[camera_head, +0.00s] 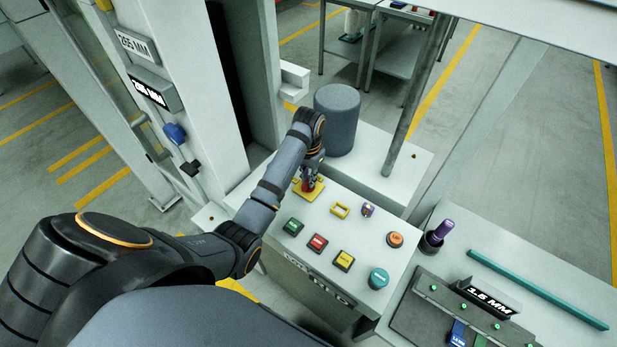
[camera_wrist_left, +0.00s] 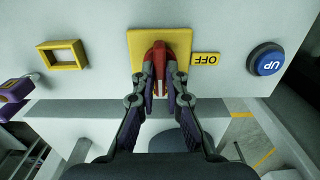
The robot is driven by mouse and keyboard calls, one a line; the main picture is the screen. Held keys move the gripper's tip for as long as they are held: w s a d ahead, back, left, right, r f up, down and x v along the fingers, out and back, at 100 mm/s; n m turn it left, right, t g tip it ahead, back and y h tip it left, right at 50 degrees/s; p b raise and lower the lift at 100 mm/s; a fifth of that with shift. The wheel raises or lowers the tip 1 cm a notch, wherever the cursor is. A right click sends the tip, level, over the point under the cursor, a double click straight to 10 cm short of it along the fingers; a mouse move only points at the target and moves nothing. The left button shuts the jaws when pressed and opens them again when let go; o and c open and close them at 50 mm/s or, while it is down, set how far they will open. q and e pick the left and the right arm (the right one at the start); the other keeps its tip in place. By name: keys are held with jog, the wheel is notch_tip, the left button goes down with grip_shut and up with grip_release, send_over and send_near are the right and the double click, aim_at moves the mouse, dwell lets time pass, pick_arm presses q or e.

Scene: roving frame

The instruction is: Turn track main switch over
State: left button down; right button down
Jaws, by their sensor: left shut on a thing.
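The main switch is a red handle (camera_wrist_left: 158,55) on a square yellow plate (camera_wrist_left: 137,45), on the pale top of the control desk. A yellow OFF label (camera_wrist_left: 205,59) is right beside the plate in the left wrist view. My left gripper (camera_wrist_left: 160,82) is shut on the red handle, one finger on each side, and partly covers it. In the head view the left gripper (camera_head: 312,174) reaches down onto the switch at the desk's far left, above the yellow plate (camera_head: 309,192). The handle lies roughly upright in the wrist picture. My right gripper is in neither view.
A blue UP button (camera_wrist_left: 267,59) is near the OFF label. A yellow frame (camera_head: 340,211), purple knob (camera_head: 367,209), orange button (camera_head: 395,239) and teal button (camera_head: 378,278) share the desk top. A grey cylinder (camera_head: 337,120) and a post (camera_head: 415,85) stand behind.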

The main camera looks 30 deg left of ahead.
pick_arm(q)
jog(key=shift+r+n+p, duration=0.2)
jog(key=shift+n+p, duration=0.1)
jog(key=shift+p, duration=0.3)
jog(key=n+p, duration=0.3)
jog(key=p, duration=0.2)
jog(key=shift+r+n, duration=0.1)
jog(key=shift+n, duration=0.3)
jog(key=shift+n+p, duration=0.65)
jog(key=shift+n, duration=0.25)
jog(key=shift+f+n, duration=0.25)
jog(key=shift+n, duration=0.65)
jog(key=n, duration=0.3)
jog(key=shift+n, duration=0.4)
jog(key=n, duration=0.5)
jog(key=shift+n, duration=0.6)
jog(key=c, duration=1.4)
grip_release()
